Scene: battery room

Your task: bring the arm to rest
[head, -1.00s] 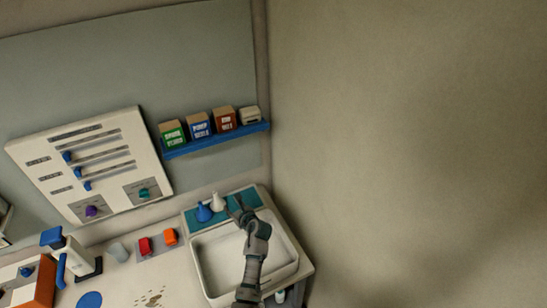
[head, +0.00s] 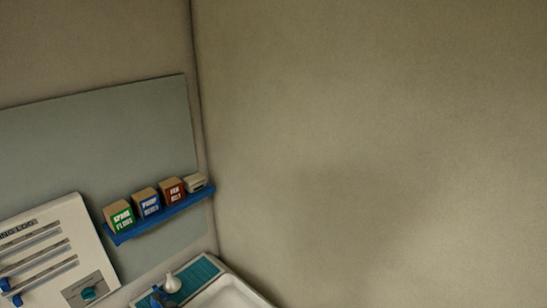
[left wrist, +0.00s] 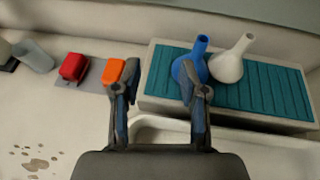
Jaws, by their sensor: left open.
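My left gripper (left wrist: 160,100) is open in the left wrist view, its two fingers apart with nothing between them. Its right fingertip overlaps the lower part of a blue flask (left wrist: 190,70) in the picture; I cannot tell whether they touch. A white flask (left wrist: 228,65) stands just right of the blue one on a teal ribbed mat (left wrist: 265,92). The left fingertip lies in front of the orange block (left wrist: 113,72). In the head view the left arm is out of frame now. My right gripper is in neither view.
A white sink (head: 228,294) lies in front of the teal mat. A blue shelf (head: 165,217) on the wall holds several small boxes. A slider panel (head: 60,250) stands at left. A red block (left wrist: 74,67) and a grey cup (left wrist: 33,57) sit on the counter. A bare wall fills the right.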

